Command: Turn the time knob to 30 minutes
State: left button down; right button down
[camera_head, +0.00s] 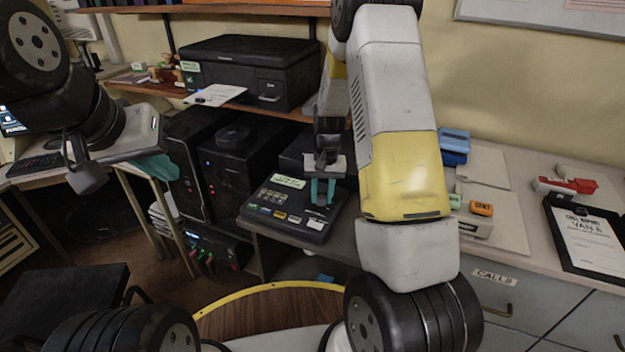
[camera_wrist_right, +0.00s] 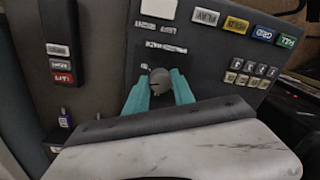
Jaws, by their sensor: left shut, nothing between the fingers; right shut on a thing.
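The time knob (camera_wrist_right: 160,82) is a small round grey knob on the dark console panel, seen in the right wrist view. My right gripper (camera_head: 322,192) reaches down to the right part of the black console (camera_head: 270,222). In the right wrist view its teal fingers (camera_wrist_right: 159,84) are shut on the knob, one on each side. The small print around the knob is too blurred to read, so its setting cannot be told. In the head view the fingers hide the knob. My left gripper (camera_head: 158,168), with teal fingers, is shut and empty at the left, away from the console.
Labelled coloured buttons (camera_wrist_right: 236,25) and a grey keypad (camera_wrist_right: 243,80) lie near the knob. A black printer (camera_head: 250,72) stands on the shelf behind. A clipboard (camera_head: 590,236) and a red-and-white stapler-like thing (camera_head: 566,186) lie on the desk at the right.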

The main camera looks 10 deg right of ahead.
aim_at(322, 198)
jog(key=m, duration=0.4)
jog(key=shift+m, duration=2.2)
jog(key=c, duration=1.1)
grip_release()
jog(key=shift+o, duration=0.2)
jog(key=shift+s+r, duration=0.15)
jog(key=shift+r, duration=3.8)
